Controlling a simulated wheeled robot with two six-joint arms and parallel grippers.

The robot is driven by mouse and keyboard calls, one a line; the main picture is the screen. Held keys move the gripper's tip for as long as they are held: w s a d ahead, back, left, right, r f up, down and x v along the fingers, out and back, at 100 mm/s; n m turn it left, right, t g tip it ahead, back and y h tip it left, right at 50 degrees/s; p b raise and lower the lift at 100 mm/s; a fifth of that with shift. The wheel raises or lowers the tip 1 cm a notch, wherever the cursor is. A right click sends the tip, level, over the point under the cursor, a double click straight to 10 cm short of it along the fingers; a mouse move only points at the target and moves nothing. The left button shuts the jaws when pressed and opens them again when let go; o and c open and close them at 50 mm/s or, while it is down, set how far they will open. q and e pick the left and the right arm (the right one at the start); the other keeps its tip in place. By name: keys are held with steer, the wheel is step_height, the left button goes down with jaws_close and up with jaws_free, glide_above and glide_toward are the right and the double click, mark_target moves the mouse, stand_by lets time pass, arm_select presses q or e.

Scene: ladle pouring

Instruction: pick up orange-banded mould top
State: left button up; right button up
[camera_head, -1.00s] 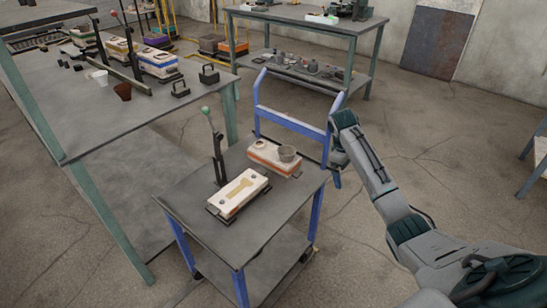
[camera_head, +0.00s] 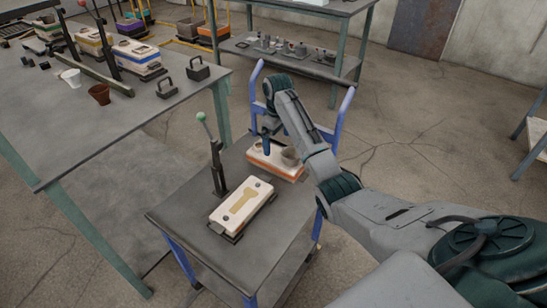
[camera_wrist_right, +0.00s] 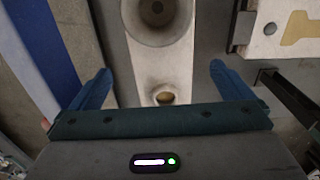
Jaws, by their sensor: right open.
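The orange-banded mould top (camera_head: 262,155) is a white block at the back of the small cart, with a grey cup (camera_head: 290,157) on its right end. In the right wrist view the mould top (camera_wrist_right: 170,65) is a white strip with a pouring hole, and the cup (camera_wrist_right: 157,12) is at the upper edge. My right gripper (camera_head: 267,142) is above the mould top's left part. In the right wrist view the right gripper (camera_wrist_right: 161,72) is open, a finger to either side of the strip, with nothing held. Whether the fingers touch it is unclear. My left gripper is out of view.
A mould half with a tan key-shaped recess (camera_head: 242,203) lies at the cart's front. A green-knobbed lever (camera_head: 214,160) stands beside it. The cart's blue handle (camera_head: 345,108) rises at the back right. A workbench (camera_head: 110,115) stands left.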

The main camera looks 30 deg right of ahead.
mark_target(276, 155)
step_height(276, 155, down, 3)
steer(key=shift+s+r, duration=0.1)
steer(key=shift+f, duration=0.65)
steer(key=f, duration=0.4)
steer(key=shift+a+f, duration=0.2)
steer(key=shift+f, duration=0.3)
steer(key=c, duration=1.6)
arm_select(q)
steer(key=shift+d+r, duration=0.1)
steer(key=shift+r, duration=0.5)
arm_select(e)
steer(key=shift+w+d+r, duration=0.1)
steer(key=shift+w+r, duration=0.05)
steer(key=shift+w, duration=0.05)
steer(key=shift+c, duration=0.4)
